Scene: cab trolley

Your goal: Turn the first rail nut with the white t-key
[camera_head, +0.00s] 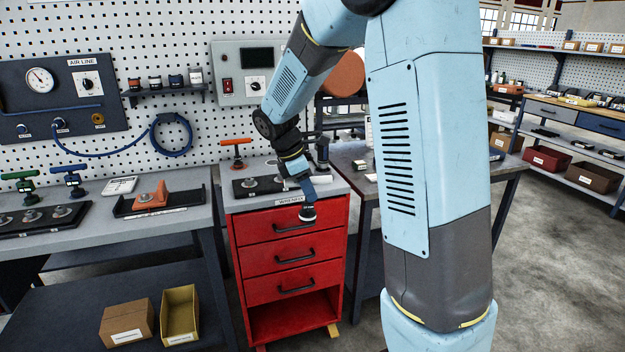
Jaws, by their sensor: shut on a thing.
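My gripper (307,191) hangs in front of the red trolley's (268,238) top edge, pointing down. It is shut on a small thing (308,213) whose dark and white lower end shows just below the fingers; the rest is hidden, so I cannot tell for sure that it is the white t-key. A black rail (240,188) with round metal nuts (250,182) lies on the trolley top, left of my gripper and apart from the held thing. My arm partly covers the rail's right end.
An orange t-key (236,150) stands behind the rail. Green (20,184) and blue (70,178) t-keys stand on the left bench by another nut rail (45,219). A dark table (440,168) adjoins the trolley on the right. Two boxes sit on the lower left shelf.

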